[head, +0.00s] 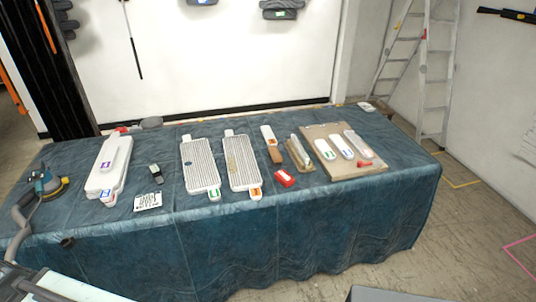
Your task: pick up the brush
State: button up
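Two long objects lie side by side right of the middle of the table, and I cannot tell for certain which is the brush. One (272,143) has a white upper end with an orange label and a brown lower end. The other (299,153) has a tan base with a greyish-white strip along it. Both lie flat on the blue cloth and are too small to show bristles clearly. My gripper is not in view.
A ladder (436,65) stands behind right. Floor is clear at right.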

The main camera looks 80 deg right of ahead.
aim_at(276, 157)
jog(key=z, duration=0.65)
jog(key=i, duration=1.2)
jog(key=z, duration=0.65)
jog(key=k, duration=0.8)
jog(key=z, duration=0.25)
jog(key=i, duration=0.8)
jog(key=u, duration=0.1)
